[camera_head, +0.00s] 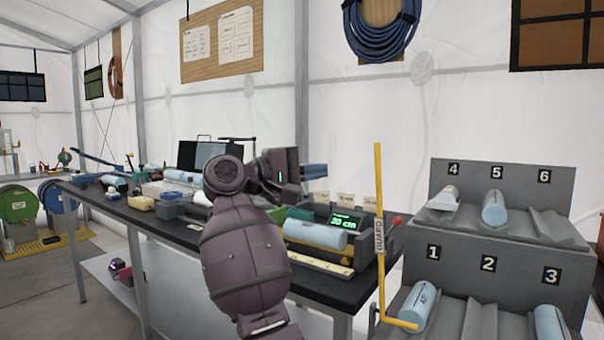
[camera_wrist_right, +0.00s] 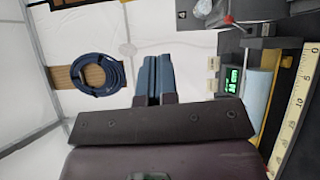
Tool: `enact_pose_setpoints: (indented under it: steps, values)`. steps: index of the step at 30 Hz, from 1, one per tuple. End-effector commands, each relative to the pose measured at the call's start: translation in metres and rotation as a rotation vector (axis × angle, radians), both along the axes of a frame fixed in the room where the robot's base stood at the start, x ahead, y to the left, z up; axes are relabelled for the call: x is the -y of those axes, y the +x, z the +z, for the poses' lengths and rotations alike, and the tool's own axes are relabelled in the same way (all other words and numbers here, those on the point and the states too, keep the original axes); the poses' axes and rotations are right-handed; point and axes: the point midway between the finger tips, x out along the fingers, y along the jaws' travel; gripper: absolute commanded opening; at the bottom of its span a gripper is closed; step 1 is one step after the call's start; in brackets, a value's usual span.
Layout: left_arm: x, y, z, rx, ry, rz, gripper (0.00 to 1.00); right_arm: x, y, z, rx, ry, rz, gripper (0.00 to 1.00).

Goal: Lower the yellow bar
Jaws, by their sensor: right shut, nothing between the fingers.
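The yellow bar (camera_head: 379,200) stands upright in the head view, between the black bench and the numbered rack. It carries a GUARD label, and its lower end bends to the right in front of the rack's slot 1. My right gripper (camera_head: 316,171) is shut and empty, left of the bar's upper part and above the bench. Its blue fingers point right in the head view and also show in the wrist view (camera_wrist_right: 152,68). I see no contact between gripper and bar. My left gripper is not in view.
The grey numbered rack (camera_head: 504,258) holds several pale blue rolls. On the black bench (camera_head: 345,288), a device with a green display (camera_head: 346,222), a blue roll (camera_head: 315,234) and a ruler (camera_head: 318,262) lie close below the gripper. A blue cable coil (camera_head: 382,28) hangs behind.

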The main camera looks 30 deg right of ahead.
Motion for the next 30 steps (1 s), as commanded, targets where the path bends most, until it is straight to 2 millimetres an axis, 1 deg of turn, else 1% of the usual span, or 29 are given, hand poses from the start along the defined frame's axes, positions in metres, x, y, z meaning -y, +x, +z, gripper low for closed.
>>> enact_pose_setpoints:
  steps: [1,9,13,18,30]
  values:
    - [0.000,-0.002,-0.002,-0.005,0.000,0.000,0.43,0.010,-0.002,0.000,0.000,-0.001,-0.004,0.00]
    - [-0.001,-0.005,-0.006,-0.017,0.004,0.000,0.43,0.054,-0.013,0.002,0.000,-0.002,-0.002,0.00]
    - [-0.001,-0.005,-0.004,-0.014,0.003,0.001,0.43,0.062,-0.029,0.004,0.000,-0.003,-0.001,0.00]
    - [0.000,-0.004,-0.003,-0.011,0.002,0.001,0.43,0.070,-0.040,0.005,-0.001,-0.002,-0.001,0.00]
    - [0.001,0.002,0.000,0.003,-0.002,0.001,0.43,0.072,-0.043,0.005,-0.003,-0.001,0.000,0.00]
